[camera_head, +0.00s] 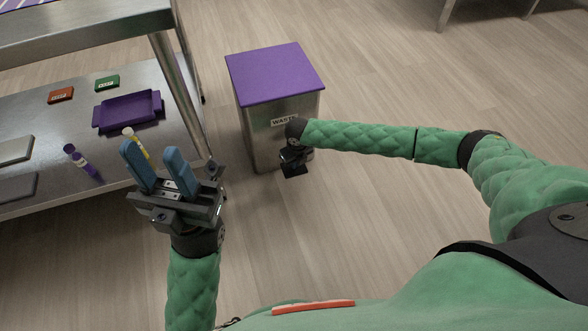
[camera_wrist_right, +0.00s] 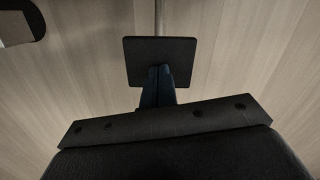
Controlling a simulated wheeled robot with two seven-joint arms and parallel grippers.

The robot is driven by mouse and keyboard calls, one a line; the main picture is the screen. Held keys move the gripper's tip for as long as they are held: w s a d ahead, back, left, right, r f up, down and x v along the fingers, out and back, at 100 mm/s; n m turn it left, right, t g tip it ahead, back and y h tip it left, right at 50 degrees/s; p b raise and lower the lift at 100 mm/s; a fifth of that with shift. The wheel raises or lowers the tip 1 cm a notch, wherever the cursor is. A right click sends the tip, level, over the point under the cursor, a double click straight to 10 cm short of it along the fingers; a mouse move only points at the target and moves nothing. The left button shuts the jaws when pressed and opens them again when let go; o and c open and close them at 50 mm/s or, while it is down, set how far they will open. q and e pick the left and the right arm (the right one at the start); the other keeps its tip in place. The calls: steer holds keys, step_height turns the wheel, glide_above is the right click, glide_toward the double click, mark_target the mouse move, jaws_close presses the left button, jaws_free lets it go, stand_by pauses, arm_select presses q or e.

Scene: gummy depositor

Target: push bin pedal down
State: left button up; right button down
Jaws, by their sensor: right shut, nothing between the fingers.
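The waste bin (camera_head: 262,125) is a metal box with a shut purple lid (camera_head: 275,73) and stands on the floor. Its black pedal (camera_head: 295,171) shows at the foot of the bin's front, and as a dark square plate (camera_wrist_right: 180,50) in the right wrist view. My right gripper (camera_head: 296,155) points down at the pedal; its blue fingers (camera_wrist_right: 158,80) are together and overlap the near part of the plate. I cannot tell whether they touch it. My left gripper (camera_head: 160,165) is open and empty, raised to the left of the bin.
A metal table with a lower shelf (camera_head: 60,120) stands at the left. The shelf holds a purple tray (camera_head: 128,112), red (camera_head: 61,95) and green (camera_head: 107,83) packs, and purple (camera_head: 80,160) and yellow (camera_head: 137,143) tubes. The floor right of the bin is clear.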

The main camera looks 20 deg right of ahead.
mark_target(299, 174)
steer(key=shift+f, duration=1.05)
steer(key=shift+d+f+b, duration=0.1)
steer(key=shift+f+b, duration=0.2)
steer(key=shift+f, duration=0.15)
steer(key=shift+w+f, duration=0.15)
steer(key=shift+f, duration=0.1)
steer(key=shift+r+p, duration=0.2)
steer(key=shift+p, duration=0.15)
steer(key=s+p, duration=0.1)
steer(key=s+r+p, duration=0.1)
steer(key=p, duration=0.1)
steer(key=shift+s+d, duration=0.2)
steer(key=shift+s, duration=0.25)
steer(key=shift+s+d+f, duration=0.1)
steer(key=shift+f, duration=0.05)
